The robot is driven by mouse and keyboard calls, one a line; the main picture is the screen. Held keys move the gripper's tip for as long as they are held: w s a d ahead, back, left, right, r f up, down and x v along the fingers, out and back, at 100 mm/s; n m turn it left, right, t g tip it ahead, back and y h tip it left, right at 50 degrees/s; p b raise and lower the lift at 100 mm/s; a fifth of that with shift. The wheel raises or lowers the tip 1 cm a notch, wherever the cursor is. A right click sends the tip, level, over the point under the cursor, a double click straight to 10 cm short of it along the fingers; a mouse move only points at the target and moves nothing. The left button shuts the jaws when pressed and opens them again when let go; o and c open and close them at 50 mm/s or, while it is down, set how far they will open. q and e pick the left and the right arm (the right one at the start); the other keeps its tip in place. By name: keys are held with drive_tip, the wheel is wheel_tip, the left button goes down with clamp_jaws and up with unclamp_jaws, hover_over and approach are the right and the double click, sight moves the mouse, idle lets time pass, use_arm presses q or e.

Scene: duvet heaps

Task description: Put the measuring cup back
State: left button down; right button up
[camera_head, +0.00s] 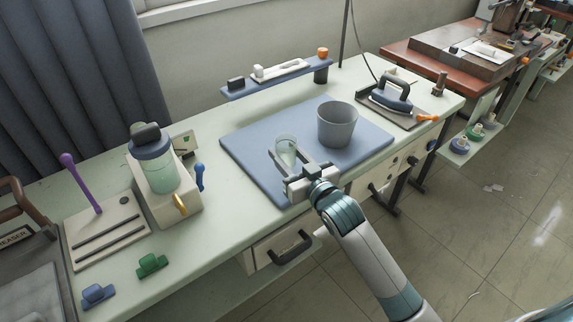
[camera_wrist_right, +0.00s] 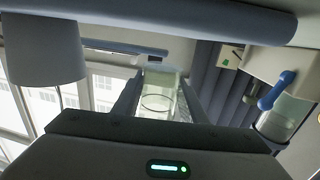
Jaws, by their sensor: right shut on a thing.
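The measuring cup (camera_head: 286,149) is a small clear, greenish see-through cup. It is between the fingers of my right gripper (camera_head: 290,161), which is shut on it over the blue mat (camera_head: 256,137). The cup also shows between the two fingers in the right wrist view (camera_wrist_right: 158,98). I cannot tell from these views whether its base touches the mat. My left gripper is not in view.
A grey bucket-like container (camera_head: 337,125) stands on the mat, right of the cup. A blue shelf bar (camera_head: 278,77) is behind. A lidded jar (camera_head: 158,168) on a beige block stands left. An iron (camera_head: 391,93) rests at the right.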

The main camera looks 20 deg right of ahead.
drive_tip(key=shift+f, duration=1.9)
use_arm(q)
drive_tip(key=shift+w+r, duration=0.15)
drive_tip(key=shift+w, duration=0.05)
use_arm(e)
drive_tip(key=shift+f, duration=0.1)
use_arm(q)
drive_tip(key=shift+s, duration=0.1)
use_arm(e)
drive_tip(key=shift+f, duration=0.15)
drive_tip(key=o, duration=1.2)
drive_tip(key=shift+s, duration=0.15)
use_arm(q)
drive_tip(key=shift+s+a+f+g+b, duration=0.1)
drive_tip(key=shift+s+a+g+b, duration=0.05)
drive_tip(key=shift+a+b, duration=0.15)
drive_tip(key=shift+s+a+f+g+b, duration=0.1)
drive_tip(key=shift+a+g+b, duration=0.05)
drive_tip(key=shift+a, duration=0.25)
use_arm(e)
drive_tip(key=v, duration=1.1)
drive_tip(key=shift+s+d, duration=0.15)
drive_tip(key=shift+s, duration=0.25)
